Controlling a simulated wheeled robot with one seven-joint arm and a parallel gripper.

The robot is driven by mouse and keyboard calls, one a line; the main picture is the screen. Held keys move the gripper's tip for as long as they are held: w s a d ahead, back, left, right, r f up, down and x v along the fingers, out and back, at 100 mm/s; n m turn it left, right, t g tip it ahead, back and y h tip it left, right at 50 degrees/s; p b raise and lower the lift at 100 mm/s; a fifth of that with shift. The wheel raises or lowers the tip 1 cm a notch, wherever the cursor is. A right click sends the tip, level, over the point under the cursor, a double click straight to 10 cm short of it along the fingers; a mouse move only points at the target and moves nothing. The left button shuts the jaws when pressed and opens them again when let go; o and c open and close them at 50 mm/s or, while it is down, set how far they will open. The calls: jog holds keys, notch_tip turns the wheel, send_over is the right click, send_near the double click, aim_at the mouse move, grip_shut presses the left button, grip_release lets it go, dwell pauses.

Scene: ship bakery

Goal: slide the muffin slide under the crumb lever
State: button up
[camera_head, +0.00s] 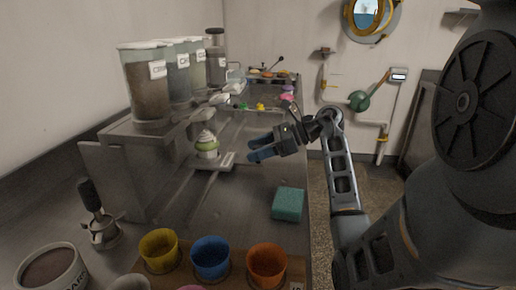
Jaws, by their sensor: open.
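Above and behind the muffin are several dispenser levers; the nearest (196,117) sits below the front jar. That jar (148,88) has a label starting with "CR" and brown contents. I cannot read which lever is the crumb lever. My gripper (260,148), with blue fingers, is open and empty. It is to the right of the muffin and slide, apart from both.
A teal sponge (288,204) lies on the counter at front right. Yellow (160,250), blue (210,258) and orange (267,264) cups stand in front. A portafilter-like tool (100,222) is at left. The counter between sponge and slide is clear.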

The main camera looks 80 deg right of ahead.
jog(key=shift+c, duration=0.2)
grip_shut()
dwell(0.3)
